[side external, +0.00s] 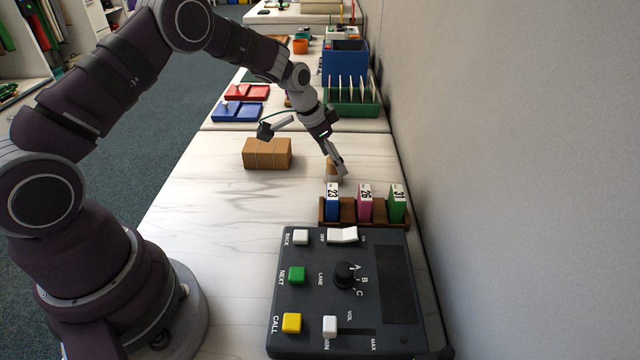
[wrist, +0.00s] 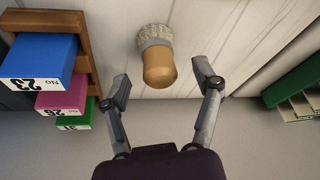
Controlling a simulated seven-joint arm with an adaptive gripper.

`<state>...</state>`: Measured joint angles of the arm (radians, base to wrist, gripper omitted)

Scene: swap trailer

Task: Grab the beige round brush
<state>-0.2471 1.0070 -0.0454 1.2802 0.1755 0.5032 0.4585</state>
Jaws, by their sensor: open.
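The round brush (wrist: 157,62) shows in the wrist view, with a tan rounded body and a pale, speckled band of bristles at its far end. It rests on the white wood-grain table, just beyond and between my open fingertips. My gripper (wrist: 164,86) is open and empty in the wrist view, with one finger on each side of the brush's near end. In the side external view my gripper (side external: 340,170) points down at the table, behind the ticket rack. The brush (side external: 331,172) is mostly hidden behind the fingers there.
A wooden rack (side external: 380,215) with blue, pink and green numbered blocks stands close to my gripper. A dark control panel (side external: 345,290) lies nearer the camera. A brown box (side external: 267,153) sits to the left. A green slotted holder (side external: 352,105) stands behind, and the wall runs along the right.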

